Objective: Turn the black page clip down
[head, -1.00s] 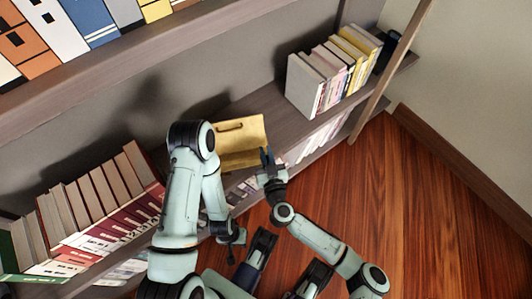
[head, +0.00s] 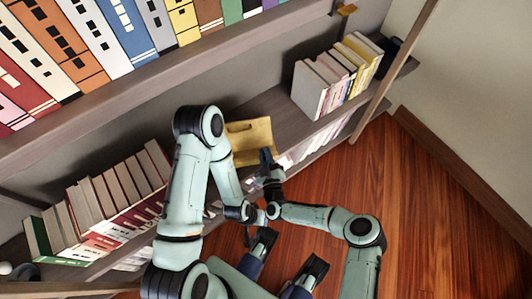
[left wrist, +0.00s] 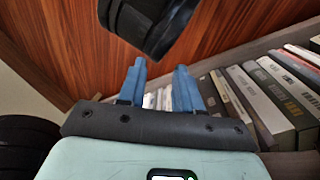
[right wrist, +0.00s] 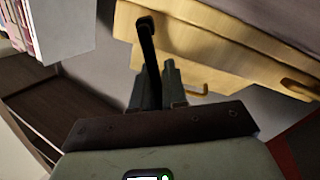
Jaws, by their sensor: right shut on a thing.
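A yellow wooden stand (head: 250,141) with a slot-shaped cutout stands on the middle shelf. Its wood fills the upper right of the right wrist view (right wrist: 210,45). The black page clip (right wrist: 147,40) is a thin dark bar, standing up in front of the stand's edge. My right gripper (head: 266,158) is at the stand's right side. In the right wrist view it is shut on the clip's lower part (right wrist: 155,78). My left gripper (left wrist: 159,75) is open and empty, below and in front of the shelf; in the head view it is hard to make out.
Light books (head: 310,90) stand on the shelf right of the yellow stand, and a row of red and white books (head: 118,188) stands to the left. Large books fill the upper shelf. A wooden post (head: 388,75) rises at the right. Open wooden floor (head: 430,220) lies front right.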

